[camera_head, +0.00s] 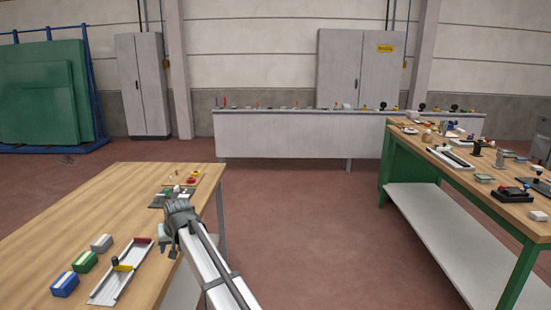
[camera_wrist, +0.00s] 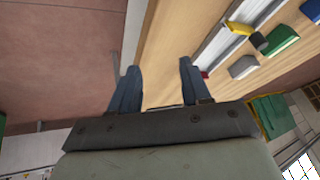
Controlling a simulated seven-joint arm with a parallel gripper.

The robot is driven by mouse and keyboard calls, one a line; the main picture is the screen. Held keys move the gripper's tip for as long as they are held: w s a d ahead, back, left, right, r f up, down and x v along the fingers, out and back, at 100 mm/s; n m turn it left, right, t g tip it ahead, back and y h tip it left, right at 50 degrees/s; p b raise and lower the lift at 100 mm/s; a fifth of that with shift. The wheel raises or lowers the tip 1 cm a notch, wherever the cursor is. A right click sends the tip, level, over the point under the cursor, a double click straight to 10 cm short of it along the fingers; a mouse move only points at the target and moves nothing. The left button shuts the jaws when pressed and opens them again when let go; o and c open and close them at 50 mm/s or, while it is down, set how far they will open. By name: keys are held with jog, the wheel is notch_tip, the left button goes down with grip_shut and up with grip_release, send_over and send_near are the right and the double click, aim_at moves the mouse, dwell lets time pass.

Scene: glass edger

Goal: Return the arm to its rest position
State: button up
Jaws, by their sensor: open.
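My gripper (camera_wrist: 157,85) shows in the wrist view with its two dark fingers spread apart and nothing between them. In the head view my arm reaches up from the bottom centre, and the gripper end (camera_head: 166,240) is at the right edge of the left wooden table (camera_head: 110,200). The wrist view shows the table edge (camera_wrist: 165,75) behind the fingers. The fingertips are partly hidden in the head view.
A metal tray (camera_head: 112,283) with a yellow-and-black part, and blue (camera_head: 65,284), green (camera_head: 85,261) and grey (camera_head: 102,242) blocks lie on the left table. Small items sit near its far corner. A green-framed bench (camera_head: 405,155) stands right. Floor between is clear.

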jog(key=w+d+f+m, duration=0.1)
jog(key=w+d+f, duration=0.2)
jog(key=d, duration=0.2)
jog(key=w+d+f+m+t, duration=0.1)
jog(key=w+d+f, duration=0.15)
jog(key=d, duration=0.25)
jog(key=w+d+f+m, duration=0.1)
jog(key=w+d+f, duration=0.1)
jog(key=d+f, duration=0.3)
jog(key=s+d+f+g+h, duration=0.1)
jog(key=s+d+f, duration=0.4)
jog(key=d+f, duration=0.45)
jog(key=s+d+f+g+h, duration=0.2)
jog(key=s+d+f, duration=0.4)
jog(key=f, duration=0.6)
jog(key=s+d+f+m+g+h, duration=0.1)
jog(key=s+d+f+g, duration=0.1)
jog(key=s+d+f, duration=0.75)
jog(key=s+d+f+m+g, duration=0.15)
jog(key=s+d+f, duration=0.45)
jog(key=s, duration=0.6)
jog(key=s+d+f+g, duration=0.2)
jog(key=s+d, duration=0.1)
jog(key=s, duration=0.9)
jog(key=s+d+f+g, duration=0.2)
jog(key=s+d+g, duration=0.1)
jog(key=s, duration=0.9)
jog(key=shift+s+d, duration=0.25)
jog(key=shift+d, duration=0.3)
